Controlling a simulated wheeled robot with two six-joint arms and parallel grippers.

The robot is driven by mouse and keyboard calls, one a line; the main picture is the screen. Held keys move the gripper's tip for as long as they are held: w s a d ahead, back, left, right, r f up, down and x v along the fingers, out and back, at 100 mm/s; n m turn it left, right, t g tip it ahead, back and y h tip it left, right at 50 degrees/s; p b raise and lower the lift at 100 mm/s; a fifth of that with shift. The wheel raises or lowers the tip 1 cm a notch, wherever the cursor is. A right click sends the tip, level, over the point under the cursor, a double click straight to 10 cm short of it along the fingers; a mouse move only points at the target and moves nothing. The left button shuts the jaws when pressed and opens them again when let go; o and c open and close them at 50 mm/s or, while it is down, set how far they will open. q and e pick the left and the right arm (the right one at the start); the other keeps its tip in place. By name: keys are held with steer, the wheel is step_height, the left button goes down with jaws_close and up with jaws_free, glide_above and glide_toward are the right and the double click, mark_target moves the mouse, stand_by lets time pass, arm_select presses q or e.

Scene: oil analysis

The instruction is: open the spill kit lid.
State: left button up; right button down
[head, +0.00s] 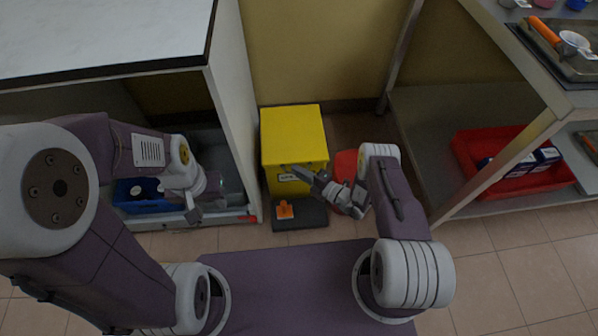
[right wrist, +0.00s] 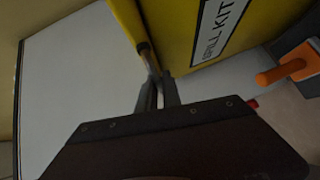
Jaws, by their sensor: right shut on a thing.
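The yellow spill kit (head: 293,140) stands on the floor in the gap between two benches, and its lid looks closed. Its labelled front (right wrist: 218,30) fills the upper right of the right wrist view. My right gripper (head: 298,172) is at the upper front of the kit, near the label. In the right wrist view its fingers (right wrist: 158,82) are closed on a thin part at the lid's front edge; the exact grip is partly hidden. My left gripper (head: 194,212) hangs at the left bench's lower shelf, away from the kit; its jaw opening is unclear.
An orange-handled tool on a dark base (head: 286,211) lies on the floor before the kit. A red round object (head: 345,165) is partly behind my right arm. A blue bin (head: 140,194) is on the left shelf, and a red crate (head: 540,178) is on the right shelf.

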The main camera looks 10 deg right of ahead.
steer(key=w+r+g+p, duration=0.1)
steer(key=w+r+p, duration=0.1)
steer(key=r+p, duration=0.2)
steer(key=w+r+m+h+p, duration=0.1)
steer(key=w+r+p, duration=0.1)
steer(key=r+p, duration=0.3)
steer(key=w+r+m+g+p, duration=0.1)
steer(key=r+p, duration=0.3)
steer(key=r, duration=0.5)
steer(key=shift+w+r+g, duration=0.3)
steer(key=shift+w+r, duration=0.05)
steer(key=shift+w, duration=0.45)
steer(key=c, duration=1.5)
jaws_free()
steer(key=shift+p, duration=0.3)
